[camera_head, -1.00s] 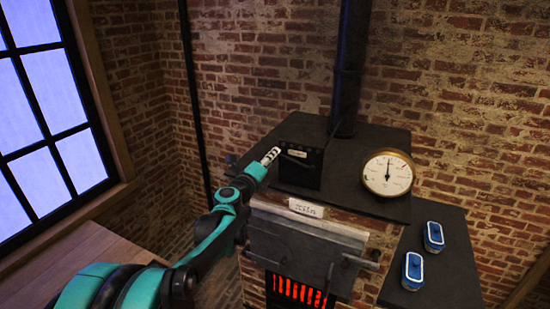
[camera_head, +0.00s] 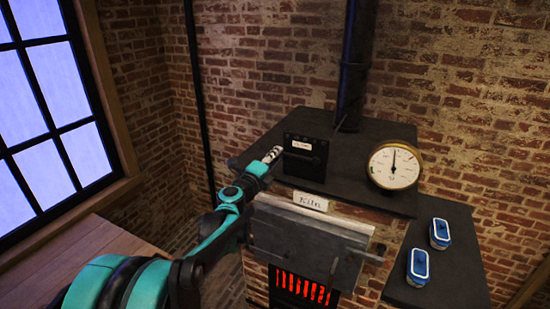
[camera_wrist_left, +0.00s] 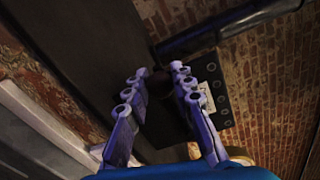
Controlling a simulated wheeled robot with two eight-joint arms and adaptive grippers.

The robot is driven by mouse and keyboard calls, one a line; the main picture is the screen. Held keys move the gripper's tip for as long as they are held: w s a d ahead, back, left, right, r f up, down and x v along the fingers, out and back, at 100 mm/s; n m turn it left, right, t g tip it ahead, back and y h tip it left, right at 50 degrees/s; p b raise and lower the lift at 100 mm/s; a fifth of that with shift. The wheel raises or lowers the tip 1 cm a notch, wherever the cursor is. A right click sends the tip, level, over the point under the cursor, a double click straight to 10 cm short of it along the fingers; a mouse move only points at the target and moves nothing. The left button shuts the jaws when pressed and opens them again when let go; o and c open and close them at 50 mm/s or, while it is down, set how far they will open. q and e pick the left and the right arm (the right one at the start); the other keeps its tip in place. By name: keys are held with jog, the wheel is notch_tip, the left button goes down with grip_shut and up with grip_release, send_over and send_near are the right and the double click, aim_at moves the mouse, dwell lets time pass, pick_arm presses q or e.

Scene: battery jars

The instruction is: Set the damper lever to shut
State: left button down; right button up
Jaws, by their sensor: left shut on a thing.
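The damper box (camera_head: 318,173) is a small black housing with a white label, standing on the dark kiln top. Its lever is dark against the dark housing, and I cannot read its setting. My left gripper (camera_head: 274,153) reaches in from the left and is shut at the box's left front, on what appears to be the damper lever. In the left wrist view, the two fingers (camera_wrist_left: 158,80) stand on either side of a small dark part, with the box (camera_wrist_left: 207,75) and its label just behind. The fingers hide much of the held part. My right gripper is not in view.
A round brass-rimmed gauge (camera_head: 394,166) stands right of the box. A black flue pipe (camera_head: 355,70) rises behind it. The kiln front has a grey door (camera_head: 305,238) above a glowing grate (camera_head: 303,289). Two blue-and-white jars (camera_head: 439,234) (camera_head: 418,267) stand on the right side shelf.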

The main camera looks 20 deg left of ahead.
pick_arm(q)
jog(key=c, duration=1.3)
grip_release()
jog(key=shift+f, duration=0.15)
jog(key=shift+o, duration=0.2)
jog(key=shift+s, duration=0.1)
jog(key=s, duration=1.2)
jog(key=shift+a, duration=0.25)
jog(key=shift+w, duration=0.1)
jog(key=s+d+f+m+g+h+b, duration=0.2)
jog(key=s+d+f+m+g+b, duration=0.15)
jog(key=d+f+m, duration=0.65)
jog(key=s+d+f+m+g+h+b, duration=0.15)
jog(key=s+d+f+m+b, duration=0.3)
jog(key=m, duration=0.95)
jog(key=s+f+m+g+y+b, duration=0.2)
jog(key=s+f+m, duration=0.5)
jog(key=m, duration=0.6)
jog(key=s+f+m+g+y+b, duration=0.2)
jog(key=s+f+m+g+b, duration=0.2)
jog(key=s+f+m, duration=0.4)
notch_tip(320, 180, down, 4)
jog(key=m+b, duration=0.1)
jog(key=m, duration=0.4)
jog(key=shift+s+d+m, duration=0.2)
jog(key=shift+d+m, duration=0.1)
jog(key=shift+m, duration=0.1)
